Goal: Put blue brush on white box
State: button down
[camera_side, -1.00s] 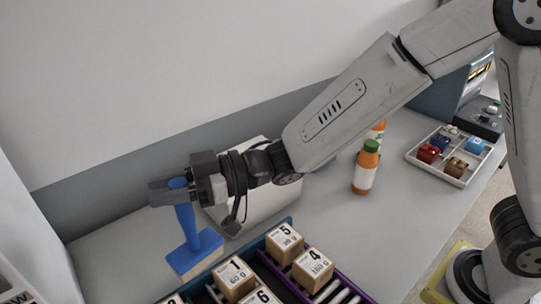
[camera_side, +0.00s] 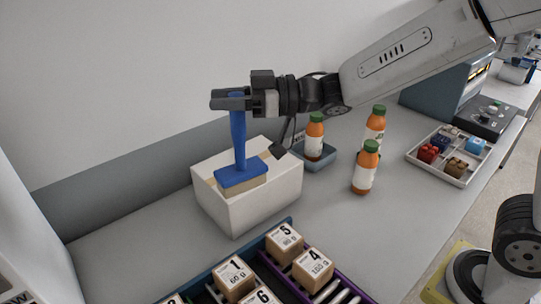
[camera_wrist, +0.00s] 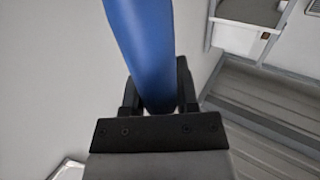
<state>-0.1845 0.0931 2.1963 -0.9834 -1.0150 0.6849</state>
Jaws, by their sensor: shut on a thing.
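My gripper (camera_side: 232,99) is shut on the upper handle of the blue brush (camera_side: 239,143). The brush hangs upright with its blue head and pale bristles (camera_side: 243,187) lowest. In the side view the brush head overlaps the white box (camera_side: 258,212), over its top and near side; I cannot tell whether it touches the box. The box's top is partly hidden behind the brush. In the wrist view the blue handle (camera_wrist: 146,50) runs between the two black fingers.
Orange bottles with green caps (camera_side: 365,170) stand right of the box, one of them in a small blue-grey tray (camera_side: 322,163). A rack with numbered blocks (camera_side: 235,278) is in front. A compartment tray (camera_side: 450,155) with small coloured items is at the right.

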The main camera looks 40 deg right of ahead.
jog(key=d+r+m+t+h, duration=0.1)
jog(key=d+r+t, duration=0.1)
jog(key=d, duration=0.4)
jog(key=d+r+m+t+h, duration=0.1)
jog(key=d+r+m+h, duration=0.1)
jog(key=d, duration=0.4)
jog(key=shift+s+d+r+t, duration=0.25)
jog(key=shift+d+r+t, duration=0.15)
jog(key=shift+r, duration=0.4)
jog(key=shift+w+a, duration=0.1)
jog(key=w+a+f, duration=0.2)
jog(key=w+f, duration=0.7)
jog(key=w, duration=0.4)
jog(key=shift+f, duration=0.15)
jog(key=shift+w, duration=0.1)
